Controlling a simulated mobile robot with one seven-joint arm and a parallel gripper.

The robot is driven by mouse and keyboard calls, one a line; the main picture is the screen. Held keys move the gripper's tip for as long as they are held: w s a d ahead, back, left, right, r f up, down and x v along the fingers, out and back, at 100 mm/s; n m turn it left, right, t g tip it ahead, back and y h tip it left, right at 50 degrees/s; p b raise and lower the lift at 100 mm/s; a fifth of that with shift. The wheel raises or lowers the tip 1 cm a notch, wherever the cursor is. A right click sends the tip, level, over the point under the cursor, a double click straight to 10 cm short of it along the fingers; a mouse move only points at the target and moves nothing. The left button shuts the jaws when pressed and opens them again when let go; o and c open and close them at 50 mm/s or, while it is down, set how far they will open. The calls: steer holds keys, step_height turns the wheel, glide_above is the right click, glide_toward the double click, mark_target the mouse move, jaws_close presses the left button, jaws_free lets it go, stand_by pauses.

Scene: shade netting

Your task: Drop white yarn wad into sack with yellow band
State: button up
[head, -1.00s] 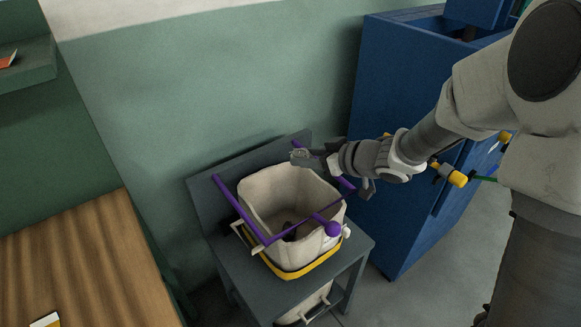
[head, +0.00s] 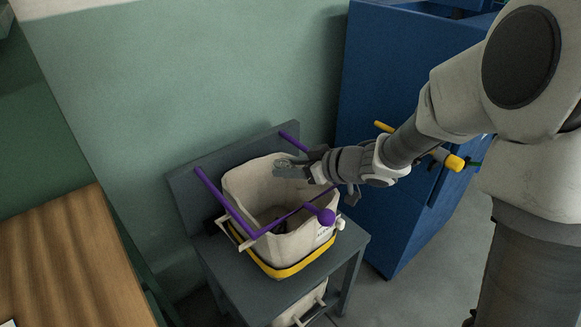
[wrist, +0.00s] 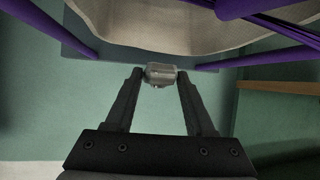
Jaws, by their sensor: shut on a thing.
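My gripper (wrist: 161,76) is shut on the white yarn wad (wrist: 161,73), a small greyish-white lump between the fingertips. In the head view the wad (head: 283,163) shows at the far rim of the open sack. I cannot tell whether it is above the opening or just behind the rim. The sack (head: 244,186) is off-white cloth, upright and open at the top, with a yellow band (head: 290,269) around its lower part. In the wrist view the sack (wrist: 165,28) fills the top, beyond the fingertips. Something dark lies in it, too unclear to name.
Another pale container (head: 300,306) is below. A blue cabinet (head: 375,190) is at the right, a wooden tabletop (head: 75,265) at the left.

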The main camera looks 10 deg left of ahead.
steer(key=shift+f, duration=0.1)
steer(key=o, duration=1.4)
steer(key=shift+c, duration=0.2)
steer(key=p+v, duration=0.7)
steer(key=v, duration=1)
steer(key=shift+p, duration=0.3)
steer(key=shift+s+d, duration=0.1)
